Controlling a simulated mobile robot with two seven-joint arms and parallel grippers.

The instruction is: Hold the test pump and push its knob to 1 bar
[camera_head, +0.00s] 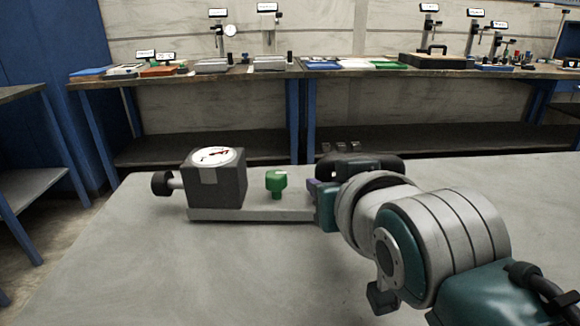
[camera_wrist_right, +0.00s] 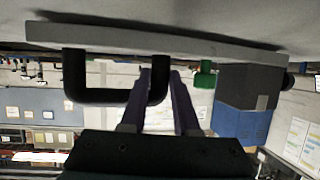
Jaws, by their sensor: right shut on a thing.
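The test pump stands on the table, with a grey base plate (camera_head: 250,214), a dark gauge block (camera_head: 217,185) with a white dial (camera_head: 213,156), and a green valve (camera_head: 276,182). Its black knob (camera_head: 161,183) sticks out on a rod at the left. A black handle (camera_head: 362,162) is at the right end, partly hidden by my arm. My right gripper (camera_head: 313,188) is at that handle. In the right wrist view, upside down, the gripper's fingers (camera_wrist_right: 160,78) are shut on one leg of the handle (camera_wrist_right: 76,78). The dial reading is too small to tell. My left gripper is not in view.
The grey table (camera_head: 130,265) is clear in front and to the left of the pump. A back bench (camera_head: 225,79) holds several instruments and stands. Another bench (camera_head: 30,180) is at the far left.

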